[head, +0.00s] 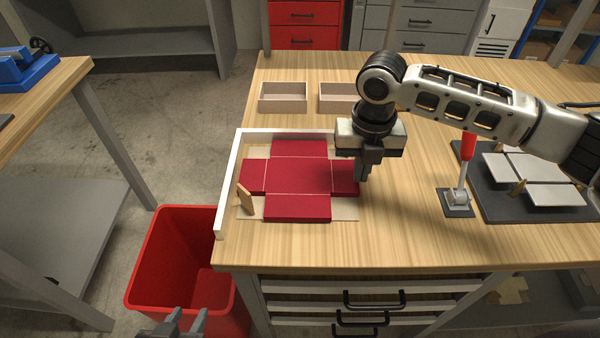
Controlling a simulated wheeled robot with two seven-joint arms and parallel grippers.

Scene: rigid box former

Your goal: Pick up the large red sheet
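The large red sheet (285,178) is cross-shaped, with pale crease lines around its middle panel. It lies on a beige board (345,210) on the wooden table. My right gripper (369,168) points down beside the sheet's right flap and hides part of it; I cannot tell its height above the table, any contact, or whether its fingers are apart. My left gripper (186,322) is at the bottom edge of the view, in front of the table and well away from the sheet. Its two fingertips are apart with nothing between them.
A white L-shaped fence (228,190) borders the sheet's left and back. A small wooden piece (244,200) stands at the board's left. Two open trays (283,98) sit behind. A red-handled lever (464,165) and a dark plate with white panels (530,165) are right. A red bin (170,255) stands left.

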